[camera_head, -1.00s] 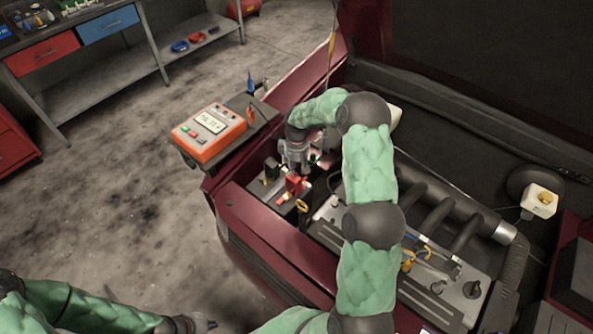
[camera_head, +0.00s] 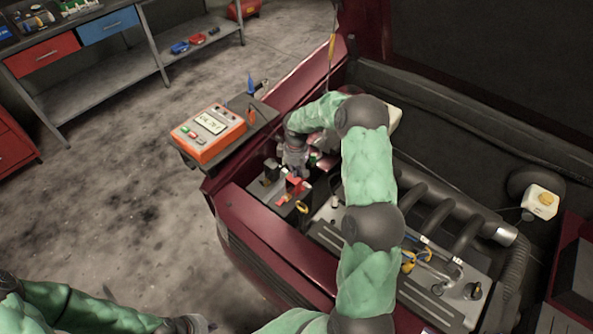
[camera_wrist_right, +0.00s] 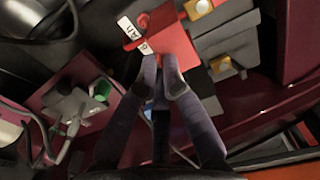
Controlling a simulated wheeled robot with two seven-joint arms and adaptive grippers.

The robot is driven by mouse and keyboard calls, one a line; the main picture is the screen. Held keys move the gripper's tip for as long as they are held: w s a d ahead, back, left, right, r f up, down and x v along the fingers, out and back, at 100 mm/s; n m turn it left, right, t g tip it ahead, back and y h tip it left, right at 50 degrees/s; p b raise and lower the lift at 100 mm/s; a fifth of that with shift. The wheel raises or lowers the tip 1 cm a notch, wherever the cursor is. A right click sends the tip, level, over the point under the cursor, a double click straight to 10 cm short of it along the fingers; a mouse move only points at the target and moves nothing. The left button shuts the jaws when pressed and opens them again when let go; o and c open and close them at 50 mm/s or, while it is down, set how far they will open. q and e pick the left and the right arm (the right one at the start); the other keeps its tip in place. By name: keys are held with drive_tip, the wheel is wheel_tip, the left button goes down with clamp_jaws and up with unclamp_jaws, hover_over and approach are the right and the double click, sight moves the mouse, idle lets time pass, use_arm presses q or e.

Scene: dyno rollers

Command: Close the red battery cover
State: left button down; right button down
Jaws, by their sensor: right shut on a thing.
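The red battery cover (camera_head: 295,184) is on the dark battery (camera_head: 272,190) at the front corner of the engine bay. Whether it lies flat or is tilted is hard to tell in the head view. In the right wrist view the cover (camera_wrist_right: 165,38) shows as a red plate with a white label beside it. My right gripper (camera_head: 293,168) reaches it from behind, and its fingertips (camera_wrist_right: 157,80) are at the cover's near edge, shut on it. My left gripper (camera_head: 195,325) is low at the bottom edge of the head view, away from the car; its fingers are too small to read.
An orange tester (camera_head: 207,133) sits on a stand by the car's front edge. The engine (camera_head: 440,270) with its pipes is right of the battery. Yellow terminals (camera_wrist_right: 221,65) show near the cover in the wrist view. A workbench (camera_head: 100,40) stands far left, with clear floor between.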

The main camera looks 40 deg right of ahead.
drive_tip(key=shift+s+a+f+t+h+b, duration=0.1)
drive_tip(key=shift+s+a+t+h+b, duration=0.2)
drive_tip(key=shift+a+h+b, duration=1.3)
drive_tip(key=shift+s+a+r+t+h+b, duration=0.1)
drive_tip(key=shift+s+a+t+h+b, duration=0.45)
drive_tip(key=shift+b, duration=2.1)
drive_tip(key=shift+s+a+f+g+h+b, duration=0.15)
drive_tip(key=shift+a+h+b, duration=0.4)
drive_tip(key=shift+a+b, duration=1.15)
drive_tip(key=shift+s+d+b, duration=0.1)
drive_tip(key=shift+d+b, duration=0.2)
drive_tip(key=shift+b, duration=0.15)
drive_tip(key=c, duration=1.4)
unclamp_jaws()
drive_tip(key=shift+o, duration=0.2)
drive_tip(key=v, duration=1.2)
